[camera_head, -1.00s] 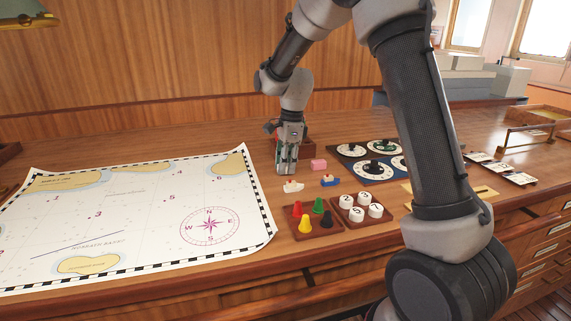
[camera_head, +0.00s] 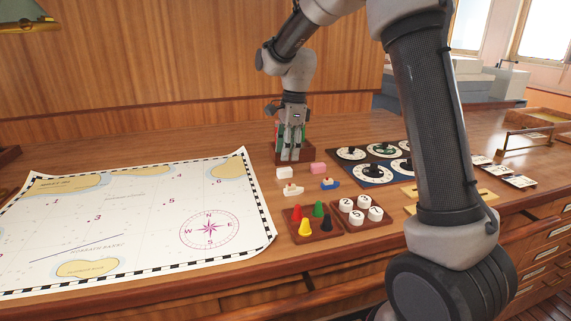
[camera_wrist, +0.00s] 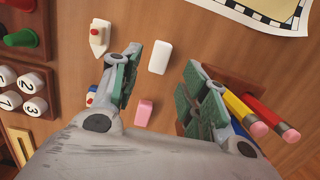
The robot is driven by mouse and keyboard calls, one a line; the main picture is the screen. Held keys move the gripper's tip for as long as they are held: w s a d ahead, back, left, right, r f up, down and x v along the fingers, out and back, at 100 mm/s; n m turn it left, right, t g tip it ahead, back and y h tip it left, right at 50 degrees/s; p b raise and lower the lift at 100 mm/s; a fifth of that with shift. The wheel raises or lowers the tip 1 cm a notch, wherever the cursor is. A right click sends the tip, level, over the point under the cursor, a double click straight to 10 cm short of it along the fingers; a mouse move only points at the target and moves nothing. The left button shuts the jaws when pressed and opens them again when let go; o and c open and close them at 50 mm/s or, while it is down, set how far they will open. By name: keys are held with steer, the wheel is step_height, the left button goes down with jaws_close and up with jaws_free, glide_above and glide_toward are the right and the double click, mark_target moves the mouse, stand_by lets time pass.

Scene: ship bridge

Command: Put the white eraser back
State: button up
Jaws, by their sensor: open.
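The white eraser (camera_head: 284,172) lies flat on the wooden desk, just in front of my gripper (camera_head: 291,157). In the wrist view the white eraser (camera_wrist: 160,57) shows between the two green-padded fingers of my gripper (camera_wrist: 163,66), nearer the left finger and apart from both. My gripper is open and empty, pointing down. A pink eraser (camera_head: 318,168) lies to the right of the white one; it also shows in the wrist view (camera_wrist: 143,112). A dark wooden holder (camera_wrist: 195,127) with yellow and red pencils stands beside the right finger, partly hidden by it.
White (camera_head: 293,189) and blue (camera_head: 329,183) toy boats stand in front of the erasers. Nearer are a tray of coloured pawns (camera_head: 296,230) and a tray of numbered white discs (camera_head: 341,216). The chart (camera_head: 140,215) covers the left. Dial panels (camera_head: 350,170) stand to the right.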

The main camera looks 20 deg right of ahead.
mark_target(290, 168)
step_height(290, 168, up, 6)
steer(key=s+d+r+n+t, duration=0.1)
steer(key=s+d+r+n, duration=0.25)
steer(key=s, duration=0.35)
steer(key=s+d+r+n+t, duration=0.1)
steer(key=s+d+r+n, duration=0.3)
steer(key=s, duration=0.3)
steer(key=s+d+f+n+t, duration=0.1)
steer(key=s+d+f+n, duration=0.1)
steer(key=s+n, duration=0.3)
steer(key=s+d+f+n+t+h, duration=0.1)
steer(key=s+d+f+n, duration=0.2)
steer(key=s, duration=1)
steer(key=shift+d+n, duration=0.75)
steer(key=shift+n, duration=0.5)
steer(key=shift+o, duration=0.3)
